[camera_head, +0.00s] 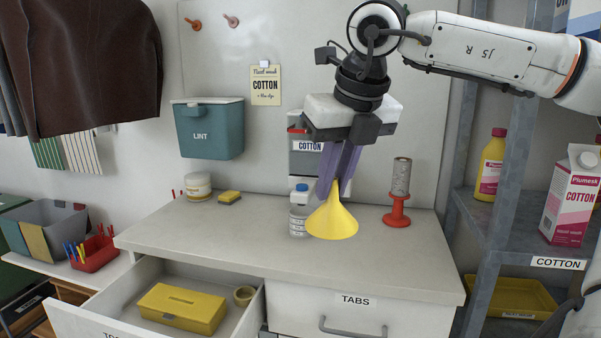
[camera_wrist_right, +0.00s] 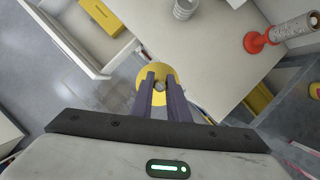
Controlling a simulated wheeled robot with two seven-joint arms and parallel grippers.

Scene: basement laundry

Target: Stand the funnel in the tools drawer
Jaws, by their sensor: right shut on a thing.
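A yellow funnel (camera_head: 332,218) hangs from my right gripper (camera_head: 338,185) with its wide mouth down. The purple fingers are shut on its narrow spout. In the head view it shows in front of the worktop, apart from it as far as I can tell. In the right wrist view the funnel (camera_wrist_right: 159,84) shows between and beyond the fingers (camera_wrist_right: 160,86). The tools drawer (camera_head: 258,305) is pulled open at the lower left, its label partly cut off. It holds a yellow box (camera_head: 182,308) and a tape roll (camera_head: 244,296). My left gripper is not in view.
The worktop (camera_head: 260,225) carries a white tub (camera_head: 198,186), a sponge (camera_head: 229,197), a white bottle (camera_head: 299,215) and a red spool stand (camera_head: 397,212). The TABS drawer (camera_head: 380,318) is shut. A metal shelf (camera_head: 485,200) stands at the right.

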